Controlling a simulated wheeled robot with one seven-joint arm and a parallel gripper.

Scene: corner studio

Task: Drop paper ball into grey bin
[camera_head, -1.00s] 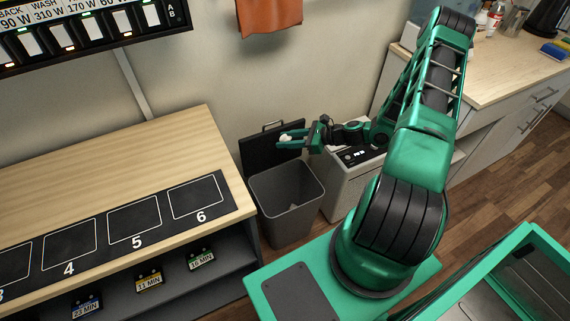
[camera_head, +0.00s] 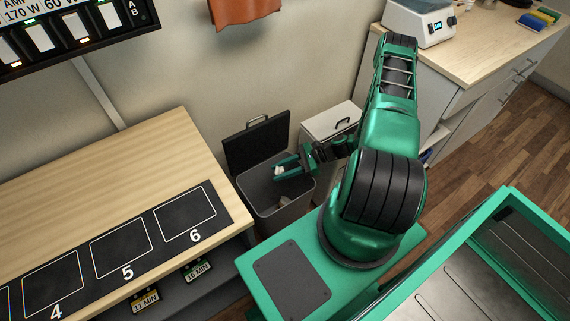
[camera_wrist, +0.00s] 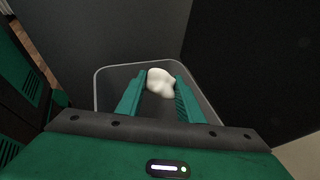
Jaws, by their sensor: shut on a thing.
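The white paper ball (camera_wrist: 160,82) is held between the two fingers of my green gripper (camera_head: 282,170). In the head view the paper ball (camera_head: 279,171) shows as a small white lump at the fingertips. The grey bin (camera_head: 283,221) stands on the floor with its dark lid raised at the back. My gripper is over the bin's opening in the head view. In the wrist view the bin's rim (camera_wrist: 97,82) surrounds the fingertips and the ball. A pale brown item shows inside the bin, partly hidden by my gripper.
A wooden bench (camera_head: 120,165) with numbered black squares stands left of the bin. A light box with a handle (camera_head: 334,120) stands behind and right of it. An orange cloth (camera_head: 240,12) hangs on the wall. A counter (camera_head: 470,50) with drawers is at the right.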

